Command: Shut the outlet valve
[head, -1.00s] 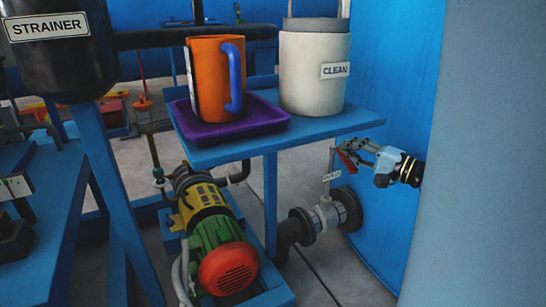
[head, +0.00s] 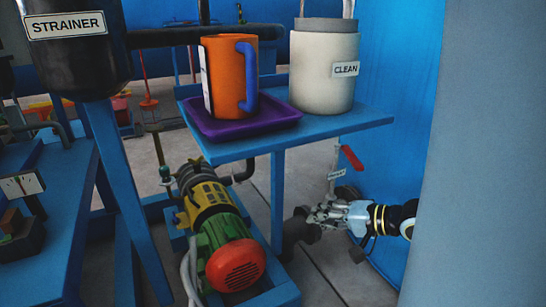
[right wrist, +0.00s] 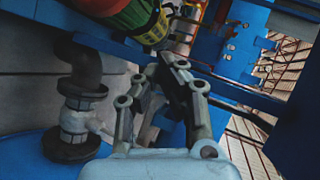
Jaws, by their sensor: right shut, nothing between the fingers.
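The outlet valve sits low on the pipe by the blue wall. Its red handle (head: 352,158) is tilted at the top of a thin upright stem, with a small white tag (head: 337,175) below it. The valve body is mostly hidden behind my right gripper in the head view. In the right wrist view a pale flanged fitting (right wrist: 75,120), apparently the valve body, stands left of the fingers. My right gripper (head: 316,216) is shut and empty, below the handle and apart from it. It also shows in the right wrist view (right wrist: 170,62). My left gripper is not in view.
A blue table (head: 235,149) above left holds a purple tray (head: 240,130), an orange mug (head: 224,85) and a white CLEAN container (head: 315,75). A green and yellow pump (head: 225,235) stands at left. The blue wall (head: 400,100) and a grey column are close at right.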

